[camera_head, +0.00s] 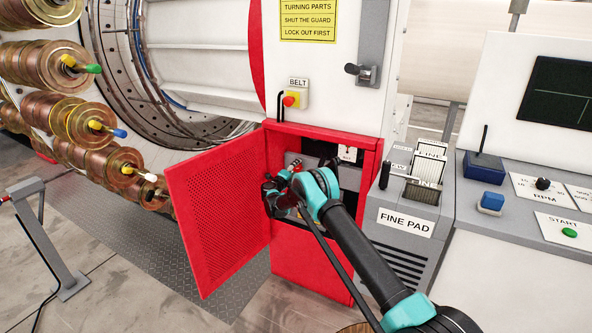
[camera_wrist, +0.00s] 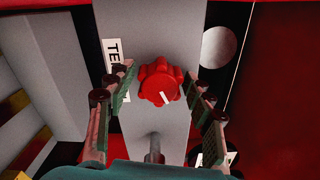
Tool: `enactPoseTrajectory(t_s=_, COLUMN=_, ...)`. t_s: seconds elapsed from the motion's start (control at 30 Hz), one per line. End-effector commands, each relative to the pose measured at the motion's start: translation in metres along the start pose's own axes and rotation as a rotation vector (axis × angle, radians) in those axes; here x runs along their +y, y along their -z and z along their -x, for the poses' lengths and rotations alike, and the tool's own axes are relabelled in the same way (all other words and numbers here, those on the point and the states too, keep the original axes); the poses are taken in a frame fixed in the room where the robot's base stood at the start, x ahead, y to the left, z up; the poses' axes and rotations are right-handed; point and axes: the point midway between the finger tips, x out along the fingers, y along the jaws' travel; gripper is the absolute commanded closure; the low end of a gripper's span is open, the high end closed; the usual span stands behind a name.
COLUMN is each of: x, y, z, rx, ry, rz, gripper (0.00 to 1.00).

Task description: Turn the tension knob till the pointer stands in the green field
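The red lobed tension knob (camera_wrist: 160,83) with a white pointer line sits on a grey panel (camera_wrist: 175,30) in the wrist view. Its line slants toward the lower right. My gripper (camera_wrist: 158,80) is open, one finger on each side of the knob, with gaps visible on both sides. A label beginning "TE" (camera_wrist: 114,52) is partly behind the left finger. I cannot see a green field in either view.
The perforated red door (camera_head: 218,215) stands open left of my gripper. A pale round disc (camera_wrist: 219,47) lies upper right of the knob, and a small grey post (camera_wrist: 153,147) lies below it. Copper spools (camera_head: 85,122) are farther left; a grey "FINE PAD" unit (camera_head: 405,222) is right.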

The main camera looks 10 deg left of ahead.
Motion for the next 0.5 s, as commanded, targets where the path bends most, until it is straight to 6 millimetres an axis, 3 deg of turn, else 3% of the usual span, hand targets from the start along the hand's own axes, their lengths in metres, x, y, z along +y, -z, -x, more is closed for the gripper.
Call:
enactPoseTrajectory(t_s=0.33, x=0.0, y=0.0, z=0.003, rx=0.001, ry=0.0, rz=0.0, gripper=0.44)
enactPoseTrajectory(t_s=0.5, x=-0.001, y=0.0, z=0.024, rx=-0.001, ry=0.0, rz=0.0, gripper=0.44)
